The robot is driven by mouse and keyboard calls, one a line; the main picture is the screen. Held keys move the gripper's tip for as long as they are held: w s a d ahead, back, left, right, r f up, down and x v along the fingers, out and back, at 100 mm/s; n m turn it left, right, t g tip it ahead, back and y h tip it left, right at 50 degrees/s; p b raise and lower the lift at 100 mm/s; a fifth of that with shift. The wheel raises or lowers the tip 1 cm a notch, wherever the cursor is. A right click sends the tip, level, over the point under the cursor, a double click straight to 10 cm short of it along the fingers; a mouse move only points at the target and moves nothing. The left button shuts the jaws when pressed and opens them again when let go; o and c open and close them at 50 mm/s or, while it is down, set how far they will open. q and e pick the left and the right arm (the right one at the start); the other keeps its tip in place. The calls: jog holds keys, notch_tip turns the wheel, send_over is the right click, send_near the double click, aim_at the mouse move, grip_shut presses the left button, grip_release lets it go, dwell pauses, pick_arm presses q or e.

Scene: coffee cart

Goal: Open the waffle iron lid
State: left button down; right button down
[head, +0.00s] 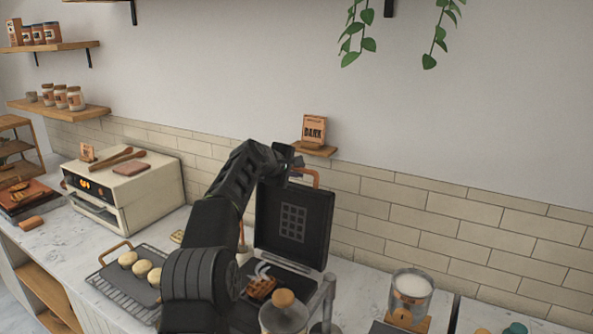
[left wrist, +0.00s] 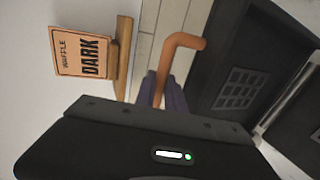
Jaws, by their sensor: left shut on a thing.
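The waffle iron lid (head: 293,222) stands raised, close to upright, with its waffle-grid inner face towards me. Its lower half (head: 240,317) is partly hidden behind my arm, and a browned waffle (head: 262,289) lies there. The orange-brown lid handle (head: 307,175) is at the lid's top edge. My left gripper (head: 293,168) is at that handle. In the left wrist view the fingers (left wrist: 163,95) are shut on the handle (left wrist: 184,42), and the lid (left wrist: 250,70) shows to the right. My right gripper is not in view.
A "DARK" waffle card (head: 314,130) stands on a small wall shelf (head: 313,149) just behind the lid. A toaster oven (head: 125,190) and a rack with pale rounds (head: 118,287) are at left. Glass jars (head: 411,292) stand at front right. The tiled wall is close behind.

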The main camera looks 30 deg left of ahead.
pick_arm(q)
jog(key=c, duration=1.7)
grip_release()
jog(key=shift+s+r+b, duration=0.15)
jog(key=shift+s+b, duration=0.25)
jog(key=b+v, duration=0.3)
jog(key=v, duration=0.4)
